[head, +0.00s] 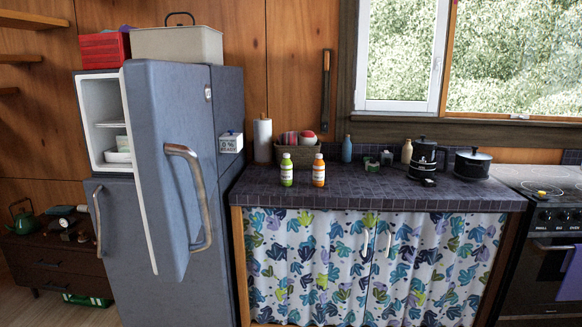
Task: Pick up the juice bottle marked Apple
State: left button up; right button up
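Two small juice bottles stand upright side by side near the front left of the tiled counter (375,190). The left one is a green bottle (286,171) with a pale label and white cap. The right one is an orange bottle (318,171) with a pale label and white cap. The label words are too small to read, so I cannot tell by text which is marked Apple. Neither of my grippers shows in the head view.
The fridge (180,130) left of the counter has its upper door open, jutting forward. Behind the bottles are a paper towel roll (263,141) and a basket (296,151). A kettle (424,155), a pot (472,163) and the stove (550,215) are to the right. The counter front is clear.

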aim_at(286, 165)
jog(key=i+l, duration=0.15)
jog(key=i, duration=0.3)
jog(key=i+l, duration=0.2)
jog(key=i, duration=0.3)
jog(key=i+l, duration=0.15)
jog(key=i, duration=0.3)
